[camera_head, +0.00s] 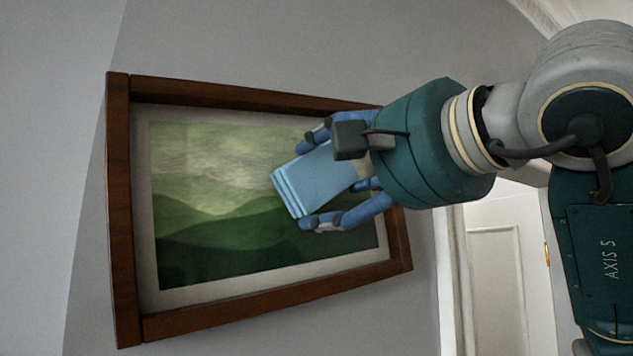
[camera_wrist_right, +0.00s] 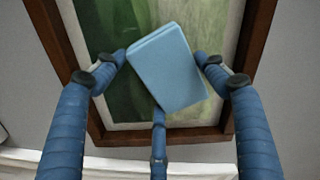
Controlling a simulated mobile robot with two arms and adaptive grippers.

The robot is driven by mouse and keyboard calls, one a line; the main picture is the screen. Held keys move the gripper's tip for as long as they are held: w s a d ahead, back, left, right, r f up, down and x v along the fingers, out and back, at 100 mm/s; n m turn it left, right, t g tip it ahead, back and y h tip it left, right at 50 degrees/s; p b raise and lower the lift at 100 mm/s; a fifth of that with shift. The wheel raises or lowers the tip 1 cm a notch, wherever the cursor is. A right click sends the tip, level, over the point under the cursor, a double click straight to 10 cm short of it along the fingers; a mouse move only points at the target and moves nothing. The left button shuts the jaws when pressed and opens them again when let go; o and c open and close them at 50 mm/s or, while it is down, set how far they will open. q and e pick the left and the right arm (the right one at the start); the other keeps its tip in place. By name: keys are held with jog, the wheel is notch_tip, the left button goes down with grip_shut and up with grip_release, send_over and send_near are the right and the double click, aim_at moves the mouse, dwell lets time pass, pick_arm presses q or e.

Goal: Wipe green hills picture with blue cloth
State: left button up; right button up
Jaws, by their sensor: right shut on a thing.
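The green hills picture (camera_head: 200,235) hangs on the grey wall in a brown wooden frame with a pale mat. It also shows in the right wrist view (camera_wrist_right: 108,75). My right gripper (camera_head: 312,183) is shut on the folded light blue cloth (camera_head: 318,178). In the right wrist view the cloth (camera_wrist_right: 167,66) sits among the blue fingers, tilted. In the head view the cloth overlaps the right part of the picture. I cannot tell whether it touches the surface. The gripper and arm hide the frame's upper right corner. My left gripper is not in view.
A white door (camera_head: 500,285) with a brass-coloured fitting stands to the right of the picture, behind my right arm. The grey wall (camera_head: 230,40) around the frame is bare. The raised wooden frame edge (camera_head: 122,210) borders the picture.

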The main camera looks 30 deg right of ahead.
jog(key=shift+d, duration=0.55)
jog(key=shift+s+a, duration=0.15)
jog(key=shift+s, duration=2.8)
jog(key=s, duration=0.3)
jog(key=shift+w, duration=0.15)
